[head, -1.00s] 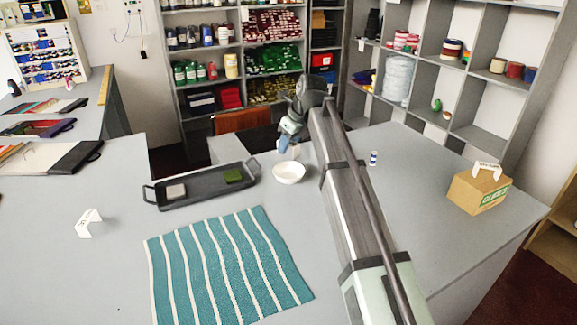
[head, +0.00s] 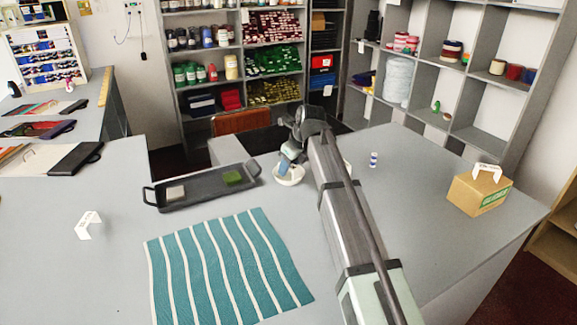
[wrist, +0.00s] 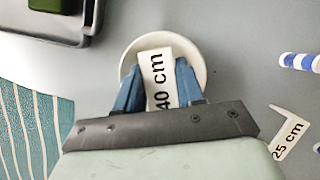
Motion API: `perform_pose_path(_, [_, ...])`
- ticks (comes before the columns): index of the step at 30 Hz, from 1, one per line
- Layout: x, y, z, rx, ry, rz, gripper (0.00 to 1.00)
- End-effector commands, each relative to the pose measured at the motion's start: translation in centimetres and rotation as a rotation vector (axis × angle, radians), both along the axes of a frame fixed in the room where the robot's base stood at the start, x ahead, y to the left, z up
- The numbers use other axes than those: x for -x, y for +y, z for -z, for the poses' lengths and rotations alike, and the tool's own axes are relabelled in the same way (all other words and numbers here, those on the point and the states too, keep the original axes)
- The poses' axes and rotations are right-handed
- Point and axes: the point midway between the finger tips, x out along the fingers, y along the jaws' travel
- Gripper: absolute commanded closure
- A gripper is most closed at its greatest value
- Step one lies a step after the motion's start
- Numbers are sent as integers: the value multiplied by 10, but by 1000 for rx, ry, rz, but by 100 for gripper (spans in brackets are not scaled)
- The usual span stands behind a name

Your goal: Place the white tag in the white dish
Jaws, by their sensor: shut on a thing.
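A white tag (wrist: 160,88) printed "40 cm" is between the blue fingers of my gripper (wrist: 158,70), which is shut on it. The white dish (wrist: 197,57) lies behind the tag in the wrist view, its rim showing around tag and fingers. In the head view, my gripper (head: 285,162) is right at the dish (head: 292,180), low over it. I cannot tell whether the tag touches the dish.
A dark tray (head: 210,190) with a pale and a green swatch stands left of the dish. A "25 cm" tag (wrist: 291,134) and a blue-striped cylinder (wrist: 300,62) lie right. A striped teal cloth (head: 225,265) is in front; a cardboard box (head: 478,194) stands far right.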

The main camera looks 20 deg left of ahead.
Motion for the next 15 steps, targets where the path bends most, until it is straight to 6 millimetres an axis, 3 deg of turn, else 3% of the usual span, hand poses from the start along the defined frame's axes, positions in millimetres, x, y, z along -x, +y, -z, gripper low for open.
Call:
perform_pose_path(5, [0,0,5,0,0,0,91])
perform_pose_path(6, [0,0,5,0,0,0,61])
perform_pose_path(13, [0,0,5,0,0,0,39])
perform_pose_path(15, [0,0,5,0,0,0,37])
